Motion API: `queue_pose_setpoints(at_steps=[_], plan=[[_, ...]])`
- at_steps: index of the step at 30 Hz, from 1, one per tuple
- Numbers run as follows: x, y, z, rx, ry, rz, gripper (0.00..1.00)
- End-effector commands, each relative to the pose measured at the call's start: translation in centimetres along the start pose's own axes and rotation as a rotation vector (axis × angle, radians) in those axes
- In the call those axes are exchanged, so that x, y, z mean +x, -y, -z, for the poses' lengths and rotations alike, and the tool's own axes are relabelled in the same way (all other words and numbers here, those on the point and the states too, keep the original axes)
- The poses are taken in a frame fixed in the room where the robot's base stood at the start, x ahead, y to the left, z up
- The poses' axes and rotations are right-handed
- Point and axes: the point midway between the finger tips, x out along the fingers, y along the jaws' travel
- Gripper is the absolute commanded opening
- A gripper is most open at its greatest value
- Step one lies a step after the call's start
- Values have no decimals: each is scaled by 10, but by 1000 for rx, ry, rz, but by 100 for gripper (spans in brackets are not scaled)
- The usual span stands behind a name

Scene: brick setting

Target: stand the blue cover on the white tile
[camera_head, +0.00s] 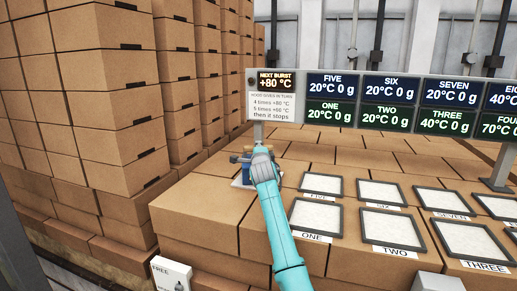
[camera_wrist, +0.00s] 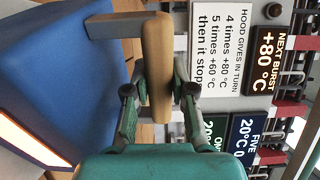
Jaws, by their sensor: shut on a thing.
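The blue cover (camera_wrist: 70,75) fills the left of the wrist view, with a tan bar handle (camera_wrist: 157,50) on a grey bracket. My gripper (camera_wrist: 158,88) is shut on this handle. In the head view my gripper (camera_head: 262,156) is at the back left of the box surface, and a little of the blue cover (camera_head: 238,158) shows beside it. A pale flat piece (camera_head: 241,184) shows below the cover; whether they touch I cannot tell. Several white squares in dark frames lie to the right, including those labelled ONE (camera_head: 316,216) and TWO (camera_head: 391,229). Which one is the white tile I cannot tell.
A display board (camera_head: 390,102) stands behind, showing "NEXT BURST +80 °C" and numbered readings. Tall stacks of cardboard boxes (camera_head: 105,90) rise at the left. A white "FREE" sign (camera_head: 170,274) stands at front left. The box top (camera_head: 200,205) left of my arm is clear.

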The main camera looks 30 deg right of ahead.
Motion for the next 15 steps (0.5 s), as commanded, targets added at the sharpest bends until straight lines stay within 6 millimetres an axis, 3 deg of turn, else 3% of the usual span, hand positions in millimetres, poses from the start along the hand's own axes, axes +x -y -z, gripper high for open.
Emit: queue_pose_setpoints(at_steps=[2, 3, 6, 15], plan=[[0, 5, 0, 1, 1, 11, 0], [0, -2, 0, 0, 0, -1, 26], [0, -2, 0, 0, 0, 0, 49], [0, -1, 0, 0, 0, 0, 49]])
